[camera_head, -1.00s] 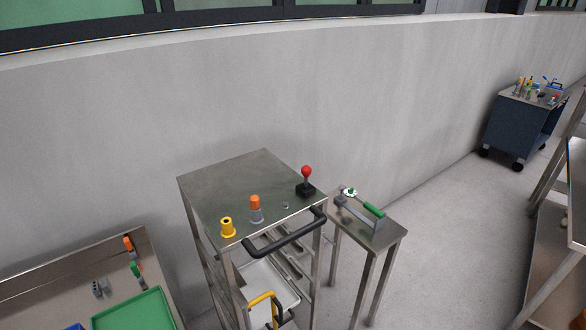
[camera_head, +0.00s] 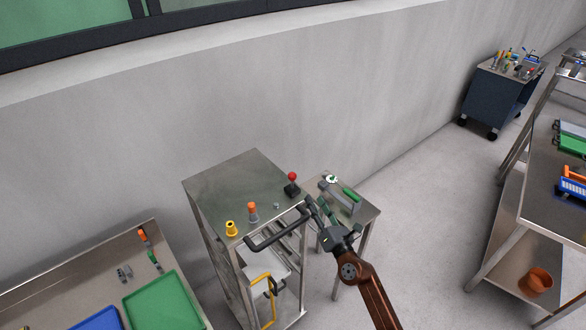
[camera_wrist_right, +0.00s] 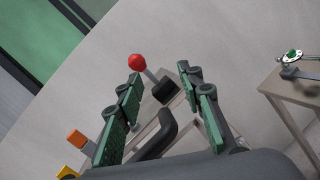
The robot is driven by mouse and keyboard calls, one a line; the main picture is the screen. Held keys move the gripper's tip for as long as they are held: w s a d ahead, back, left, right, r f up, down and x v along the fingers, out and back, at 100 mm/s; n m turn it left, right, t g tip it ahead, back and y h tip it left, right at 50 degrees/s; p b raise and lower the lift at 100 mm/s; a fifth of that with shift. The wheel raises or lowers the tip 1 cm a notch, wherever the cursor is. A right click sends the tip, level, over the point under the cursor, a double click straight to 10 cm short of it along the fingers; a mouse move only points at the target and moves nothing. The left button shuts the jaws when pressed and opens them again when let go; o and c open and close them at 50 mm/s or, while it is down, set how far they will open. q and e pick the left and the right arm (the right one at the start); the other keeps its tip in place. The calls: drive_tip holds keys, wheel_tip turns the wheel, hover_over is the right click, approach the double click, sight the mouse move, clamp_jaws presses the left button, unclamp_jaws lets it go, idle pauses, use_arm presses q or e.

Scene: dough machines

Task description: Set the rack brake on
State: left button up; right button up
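The steel rack (camera_head: 228,188) stands against the grey wall. A red-knobbed lever (camera_head: 292,180) on a black base stands near its right corner and leans little, if at all. The lever also shows in the right wrist view (camera_wrist_right: 137,63). A yellow part (camera_head: 231,228) and an orange-topped grey part (camera_head: 252,211) stand on the same top. A black push handle (camera_head: 274,234) runs along the rack's front edge. My right gripper (camera_head: 314,205) is open and empty beside the rack's right corner. In the wrist view its green-padded fingers (camera_wrist_right: 160,115) stand apart, with the lever beyond them. My left gripper is not in view.
A small steel side table (camera_head: 368,211) with a green-handled tool (camera_head: 351,194) stands right of the rack. A bench with a green tray (camera_head: 165,305) is at the lower left. A blue tool cart (camera_head: 492,98) stands far right. Floor is clear between cart and side table.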

sight(292, 180)
wheel_tip(292, 180, up, 6)
drive_tip(key=a+n+y, duration=0.1)
drive_tip(key=a+n, duration=0.1)
drive_tip(key=n, duration=0.1)
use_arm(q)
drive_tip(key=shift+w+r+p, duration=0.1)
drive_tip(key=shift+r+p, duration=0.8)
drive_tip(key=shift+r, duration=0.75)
use_arm(e)
drive_tip(key=shift+w+a+f+n+g, duration=0.3)
drive_tip(key=shift+w+a+f+n, duration=0.55)
drive_tip(key=shift+w, duration=0.8)
drive_tip(key=shift+w+a+f+n+g, duration=0.3)
drive_tip(key=shift+w+a+f+n, duration=0.25)
drive_tip(key=shift+w+a, duration=0.85)
drive_tip(key=shift+w+a+f+n+g, duration=0.3)
drive_tip(key=shift+w+a+f+n, duration=0.4)
drive_tip(key=shift+w, duration=1.2)
drive_tip(key=shift+f, duration=0.15)
clamp_jaws()
